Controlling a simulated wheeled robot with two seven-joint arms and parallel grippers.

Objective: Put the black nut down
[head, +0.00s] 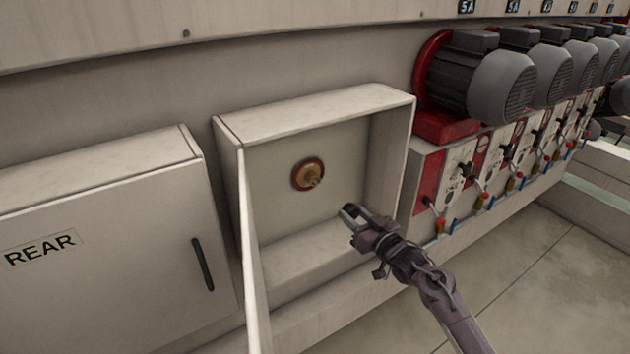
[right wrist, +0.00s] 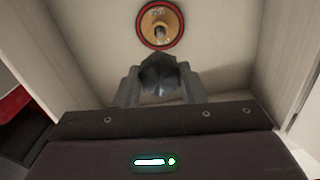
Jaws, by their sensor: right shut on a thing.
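My right gripper (head: 350,212) is at the opening of the open white box, below and to the right of the brass fitting. In the right wrist view the black nut (right wrist: 160,75) sits between the fingertips of my right gripper (right wrist: 160,85), which is shut on it. The nut is dark and faceted, and is held apart from any surface I can make out. In the head view the nut is too small and dark to tell from the fingers. My left gripper is not in view.
The open box (head: 320,108) has a brass fitting (head: 309,174) with a red rim on its back wall; it also shows in the right wrist view (right wrist: 160,27). The open door (head: 252,260) stands at the left. A closed REAR cabinet (head: 110,250) and grey motors (head: 500,85) flank the box.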

